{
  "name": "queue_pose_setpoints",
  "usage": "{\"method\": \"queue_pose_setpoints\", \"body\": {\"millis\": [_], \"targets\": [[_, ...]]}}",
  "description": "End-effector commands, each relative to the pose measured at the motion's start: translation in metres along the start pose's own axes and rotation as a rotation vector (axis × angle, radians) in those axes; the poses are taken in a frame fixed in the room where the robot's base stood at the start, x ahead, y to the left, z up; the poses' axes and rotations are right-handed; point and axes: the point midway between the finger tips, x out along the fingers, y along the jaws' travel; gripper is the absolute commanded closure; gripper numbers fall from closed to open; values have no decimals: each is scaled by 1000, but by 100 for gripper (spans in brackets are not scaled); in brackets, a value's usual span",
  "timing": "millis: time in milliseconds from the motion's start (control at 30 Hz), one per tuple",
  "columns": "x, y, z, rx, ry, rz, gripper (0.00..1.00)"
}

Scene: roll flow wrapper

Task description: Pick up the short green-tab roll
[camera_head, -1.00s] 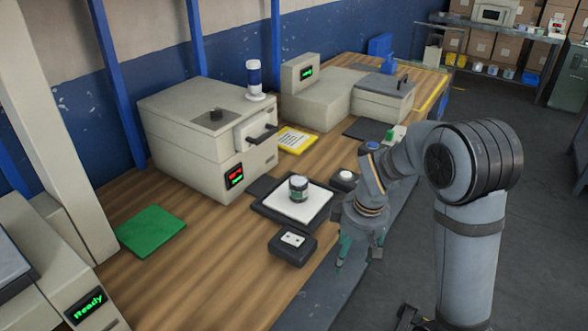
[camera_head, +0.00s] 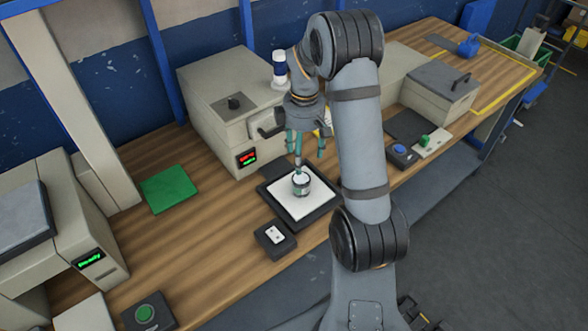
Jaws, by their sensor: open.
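A short dark roll with a light top (camera_head: 301,186) stands upright on a white pad in a black tray (camera_head: 274,204). Its green tab is too small to make out clearly. My gripper (camera_head: 308,160) is open, with teal fingers pointing down, just above and behind the roll. One finger overlaps the roll's top in the picture, and I cannot tell whether it touches. A taller white and blue roll (camera_head: 279,69) stands on top of the beige machine (camera_head: 205,121).
A small black box with a white top (camera_head: 275,236) sits in front of the tray. A green mat (camera_head: 168,188) lies to the left on the wooden bench (camera_head: 215,235). The beige machine stands close behind the gripper. A green button box (camera_head: 146,313) is at the front left.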

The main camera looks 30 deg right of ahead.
Motion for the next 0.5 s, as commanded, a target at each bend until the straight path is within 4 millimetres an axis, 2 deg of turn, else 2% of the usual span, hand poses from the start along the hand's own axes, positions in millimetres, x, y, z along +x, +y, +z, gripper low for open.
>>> {"method": "queue_pose_setpoints", "body": {"millis": [200,500], "targets": [[34,-2,1,0,-2,-5,36],[62,-7,2,0,-3,-7,36]]}}
